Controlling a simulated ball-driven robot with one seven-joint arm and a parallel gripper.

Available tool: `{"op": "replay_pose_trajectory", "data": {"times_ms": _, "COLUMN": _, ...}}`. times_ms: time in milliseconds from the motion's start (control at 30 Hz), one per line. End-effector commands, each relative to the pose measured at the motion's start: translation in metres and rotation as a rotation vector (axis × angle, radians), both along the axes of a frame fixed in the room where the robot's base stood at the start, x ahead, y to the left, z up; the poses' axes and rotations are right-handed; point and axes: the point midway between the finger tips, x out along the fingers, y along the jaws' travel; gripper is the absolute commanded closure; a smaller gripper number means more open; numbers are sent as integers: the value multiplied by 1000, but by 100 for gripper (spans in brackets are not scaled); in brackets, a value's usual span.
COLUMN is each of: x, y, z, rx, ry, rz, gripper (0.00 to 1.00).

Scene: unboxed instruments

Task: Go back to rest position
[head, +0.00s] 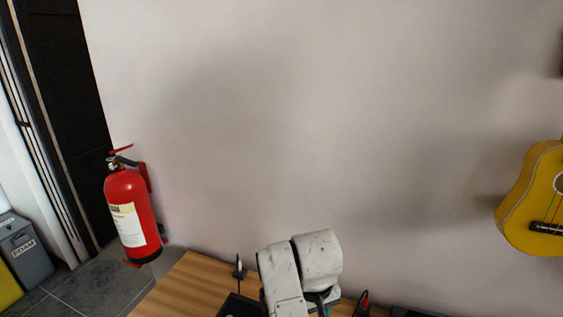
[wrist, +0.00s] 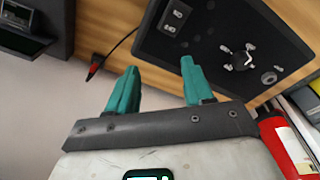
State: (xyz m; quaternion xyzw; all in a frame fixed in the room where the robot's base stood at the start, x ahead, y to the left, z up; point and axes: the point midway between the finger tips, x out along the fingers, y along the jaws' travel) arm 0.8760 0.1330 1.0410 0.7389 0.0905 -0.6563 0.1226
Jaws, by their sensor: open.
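My gripper shows in the wrist view (wrist: 157,88) with its two teal fingers well apart and nothing between them. Beyond the fingers are a wooden table (wrist: 105,22) and a black case panel (wrist: 210,50) with switches and a small metal part on it. In the head view my white arm links rise at the bottom centre in front of the wooden table (head: 183,283). The fingertips are hidden in that view.
A red fire extinguisher (head: 130,215) hangs on the wall at left, beside a dark door (head: 65,90). A yellow guitar (head: 530,205) hangs at right. A grey bin (head: 24,252) labelled FOAM stands far left. The wall between is bare.

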Motion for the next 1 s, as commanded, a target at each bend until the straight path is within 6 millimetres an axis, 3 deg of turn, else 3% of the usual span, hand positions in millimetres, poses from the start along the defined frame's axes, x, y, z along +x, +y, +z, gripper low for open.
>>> {"op": "replay_pose_trajectory", "data": {"times_ms": 33, "x": -9, "y": -29, "z": -14, "rx": -8, "ry": -23, "rz": -32, "gripper": 49}}
{"op": "replay_pose_trajectory", "data": {"times_ms": 100, "x": -21, "y": -61, "z": -28, "rx": -11, "ry": -60, "rz": -65, "gripper": 49}}
{"op": "replay_pose_trajectory", "data": {"times_ms": 267, "x": -62, "y": -122, "z": -52, "rx": -11, "ry": -137, "rz": -130, "gripper": 49}}
{"op": "replay_pose_trajectory", "data": {"times_ms": 400, "x": -109, "y": -161, "z": -65, "rx": 5, "ry": -195, "rz": -175, "gripper": 49}}
{"op": "replay_pose_trajectory", "data": {"times_ms": 600, "x": -173, "y": -189, "z": -68, "rx": 45, "ry": -261, "rz": -227, "gripper": 49}}
{"op": "replay_pose_trajectory", "data": {"times_ms": 900, "x": -245, "y": -198, "z": -53, "rx": 116, "ry": -330, "rz": -293, "gripper": 49}}
{"op": "replay_pose_trajectory", "data": {"times_ms": 1000, "x": -269, "y": -202, "z": -99, "rx": 95, "ry": -228, "rz": -311, "gripper": 49}}
